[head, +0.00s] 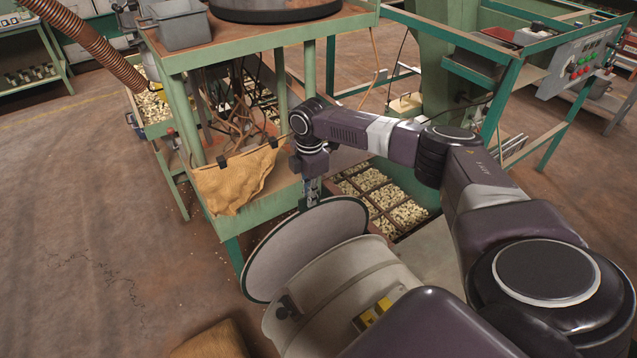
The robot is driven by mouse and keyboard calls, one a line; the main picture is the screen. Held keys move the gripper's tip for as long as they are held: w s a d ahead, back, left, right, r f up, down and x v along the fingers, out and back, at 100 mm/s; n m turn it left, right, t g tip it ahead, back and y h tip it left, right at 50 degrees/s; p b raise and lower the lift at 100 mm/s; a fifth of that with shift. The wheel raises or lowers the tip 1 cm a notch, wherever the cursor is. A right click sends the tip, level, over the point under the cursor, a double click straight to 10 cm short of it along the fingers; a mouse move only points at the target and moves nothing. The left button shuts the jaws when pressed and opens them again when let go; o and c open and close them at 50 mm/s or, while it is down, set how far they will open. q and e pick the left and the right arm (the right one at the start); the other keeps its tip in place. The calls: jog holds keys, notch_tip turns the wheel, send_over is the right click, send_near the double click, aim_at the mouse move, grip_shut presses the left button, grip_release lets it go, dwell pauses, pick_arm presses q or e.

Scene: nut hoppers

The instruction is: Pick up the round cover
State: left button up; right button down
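The round cover (305,245) is a large pale grey disc with a thin dark rim, low in the middle of the head view. It stands steeply tilted, and its lower right part is hidden behind a pale rounded body in front. My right gripper (311,203) points down at the upper edge of the cover. Its fingers look closed on the rim, though the fingertips are small and partly hidden. My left gripper is not in view.
A green metal table (265,42) with an ochre cloth (237,182) hanging at its front stands just behind the cover. Divided trays of nuts (385,200) lie to the right. A control panel (580,60) is at upper right. The floor at left is clear.

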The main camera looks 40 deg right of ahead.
jog(key=w+b, duration=0.5)
jog(key=w, duration=0.4)
jog(key=shift+d, duration=0.45)
jog(key=shift+r, duration=0.1)
dwell(0.6)
